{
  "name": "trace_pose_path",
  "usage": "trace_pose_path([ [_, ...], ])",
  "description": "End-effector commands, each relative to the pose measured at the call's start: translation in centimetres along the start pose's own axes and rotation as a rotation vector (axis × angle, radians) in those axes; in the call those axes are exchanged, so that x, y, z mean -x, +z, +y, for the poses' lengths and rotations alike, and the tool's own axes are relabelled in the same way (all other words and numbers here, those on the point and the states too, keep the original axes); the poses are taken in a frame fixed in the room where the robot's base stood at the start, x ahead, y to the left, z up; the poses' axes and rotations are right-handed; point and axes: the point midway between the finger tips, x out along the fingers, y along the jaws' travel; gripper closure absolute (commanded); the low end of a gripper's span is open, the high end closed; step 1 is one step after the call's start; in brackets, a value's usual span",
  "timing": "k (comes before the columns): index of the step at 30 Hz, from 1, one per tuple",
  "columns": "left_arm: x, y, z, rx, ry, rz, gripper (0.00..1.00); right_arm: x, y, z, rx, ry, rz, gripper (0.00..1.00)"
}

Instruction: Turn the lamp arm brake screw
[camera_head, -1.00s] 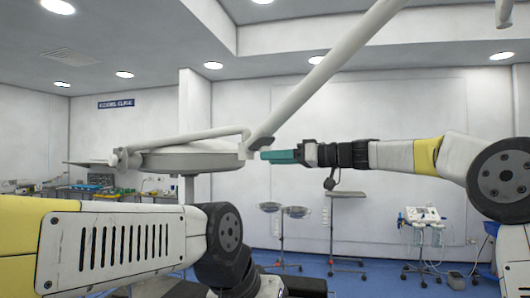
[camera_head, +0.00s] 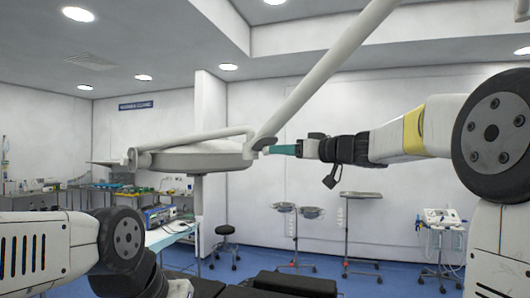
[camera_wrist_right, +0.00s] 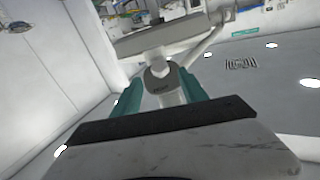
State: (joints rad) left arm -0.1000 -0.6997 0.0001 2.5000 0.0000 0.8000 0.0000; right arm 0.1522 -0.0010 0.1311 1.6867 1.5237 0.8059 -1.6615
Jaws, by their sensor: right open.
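The white lamp arm (camera_head: 328,78) slopes down from the ceiling to a joint (camera_head: 259,144) beside the round grey lamp head (camera_head: 190,158). My right gripper (camera_head: 272,149) comes in from the right, its teal fingertips close to this joint. In the right wrist view, the teal fingers of my right gripper (camera_wrist_right: 160,80) are apart, with the grey and white joint (camera_wrist_right: 160,76) of the lamp between or just beyond them. Contact cannot be told. The brake screw is too small to make out for certain. My left arm shows at lower left; its gripper is out of view.
Tables with equipment (camera_head: 158,215) stand at the left. A stool (camera_head: 226,232), tray stands (camera_head: 347,225) and a white cart (camera_head: 440,228) stand behind on the blue floor. The space around the right forearm looks clear.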

Motion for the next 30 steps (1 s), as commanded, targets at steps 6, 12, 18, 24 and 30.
trace_pose_path([
  [6,0.0,0.0,0.0,0.0,0.0,0.0,1.0,-3.6,0.1,-0.1,-0.001,-0.004,-0.001,0.49],
  [12,0.0,0.0,0.0,0.0,0.0,0.0,1.0,-5.3,0.1,-0.1,0.0,-0.004,-0.002,0.49],
  [18,0.0,0.0,0.0,0.0,0.0,0.0,1.0,-5.5,0.0,-0.1,0.0,-0.003,-0.001,0.49],
  [24,0.0,0.0,0.0,0.0,0.0,0.0,1.0,-5.5,0.0,-0.1,0.0,-0.003,-0.001,0.73],
  [30,0.0,0.0,0.0,0.0,0.0,0.0,1.0,-5.4,0.0,-0.1,0.0,-0.003,-0.001,1.0],
])
